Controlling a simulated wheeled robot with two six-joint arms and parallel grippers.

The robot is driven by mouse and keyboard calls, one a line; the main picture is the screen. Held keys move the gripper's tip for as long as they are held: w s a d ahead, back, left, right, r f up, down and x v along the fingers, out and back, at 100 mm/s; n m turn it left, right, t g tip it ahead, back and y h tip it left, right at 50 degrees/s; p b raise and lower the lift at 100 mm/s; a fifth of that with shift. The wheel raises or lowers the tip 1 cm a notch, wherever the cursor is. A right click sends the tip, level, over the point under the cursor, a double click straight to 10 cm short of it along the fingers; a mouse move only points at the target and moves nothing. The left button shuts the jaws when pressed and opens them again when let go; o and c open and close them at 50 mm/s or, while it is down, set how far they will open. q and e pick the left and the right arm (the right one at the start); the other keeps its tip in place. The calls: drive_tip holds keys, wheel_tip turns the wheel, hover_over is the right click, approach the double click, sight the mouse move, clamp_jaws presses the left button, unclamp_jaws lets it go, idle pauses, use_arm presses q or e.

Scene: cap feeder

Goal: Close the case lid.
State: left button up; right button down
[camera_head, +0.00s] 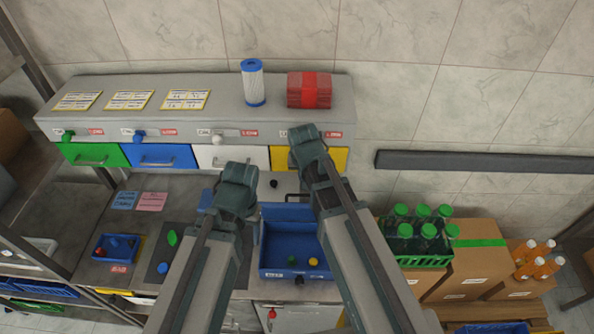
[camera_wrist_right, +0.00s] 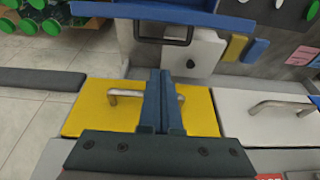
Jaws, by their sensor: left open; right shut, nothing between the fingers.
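The blue case (camera_head: 268,262) stands open on the worktop, with a few small caps inside, green and yellow among them. Its lid (camera_head: 285,212) appears raised at the case's back edge, partly hidden by my right arm. In the right wrist view a blue edge with a black loop (camera_wrist_right: 165,36) shows at the top, apparently part of the case. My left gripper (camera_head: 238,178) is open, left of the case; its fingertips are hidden. My right gripper (camera_head: 306,136) is above the yellow drawer. Its fingers (camera_wrist_right: 163,100) are shut and empty in the right wrist view.
Behind the case is a row of drawers, including the yellow drawer (camera_wrist_right: 95,105) and white drawer (camera_head: 216,157). A blue tray (camera_head: 103,255) sits at left. A green bottle crate (camera_head: 425,261) and cardboard boxes (camera_head: 470,262) stand at right.

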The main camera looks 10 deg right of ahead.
sight(301, 207)
drive_tip(key=shift+f, duration=0.1)
drive_tip(key=b+x, duration=0.9)
drive_tip(key=shift+f+b, duration=0.35)
drive_tip(key=shift+w, duration=0.1)
